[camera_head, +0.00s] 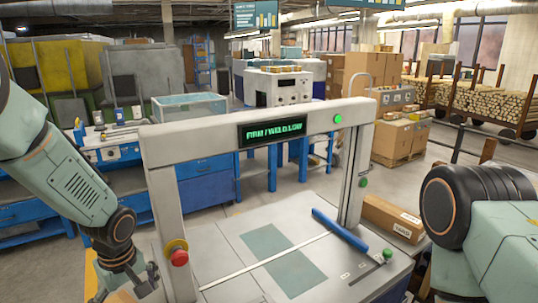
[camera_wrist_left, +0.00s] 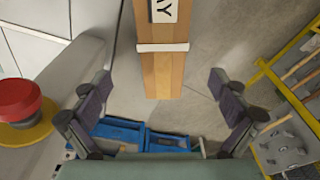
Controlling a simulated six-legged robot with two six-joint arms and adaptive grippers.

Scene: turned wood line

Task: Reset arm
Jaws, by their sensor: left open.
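My left gripper (camera_head: 130,284) hangs low at the lower left of the head view, beside the left post of the grey frame. In the left wrist view its two dark-padded fingers (camera_wrist_left: 160,92) stand wide apart, with nothing held between them. My right arm (camera_head: 480,215) shows at the right edge of the head view; its gripper is out of the picture.
A red stop button (camera_head: 179,257) on a yellow collar sits close to my left gripper. The grey gate frame (camera_head: 160,180) stands on a light worktable (camera_head: 225,285) with a blue bar (camera_head: 340,230). A wooden piece (camera_wrist_left: 161,72) with a white band lies ahead in the wrist view.

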